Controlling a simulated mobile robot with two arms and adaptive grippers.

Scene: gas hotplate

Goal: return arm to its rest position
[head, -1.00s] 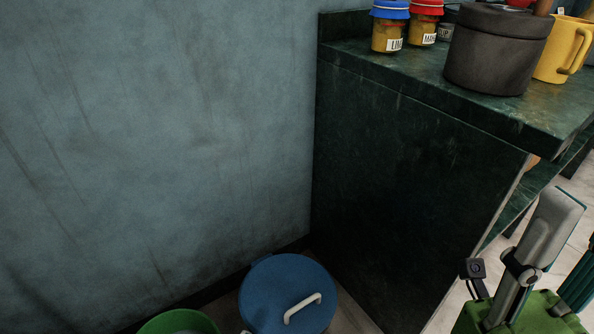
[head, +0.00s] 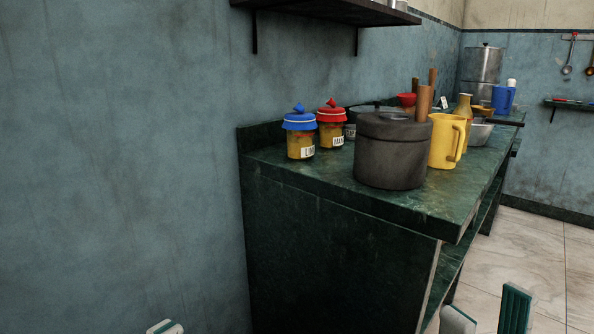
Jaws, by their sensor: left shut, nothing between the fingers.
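My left gripper (head: 165,327) shows only as pale fingertips at the bottom edge, in front of the blue wall and left of the counter. The tips are together with nothing visible between them. My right gripper (head: 487,319) shows at the bottom right, with one rounded grey fingertip and one teal ribbed finger pad. Its fingers stand apart and nothing shows between them. Both arms and the rest of both grippers are below the view.
A dark green counter (head: 430,222) carries a dark lidded pot (head: 390,155), a yellow jug (head: 442,145) and jars with blue (head: 299,132) and red (head: 331,125) lids. A shelf (head: 345,11) hangs above. Tiled floor (head: 545,245) is clear at right.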

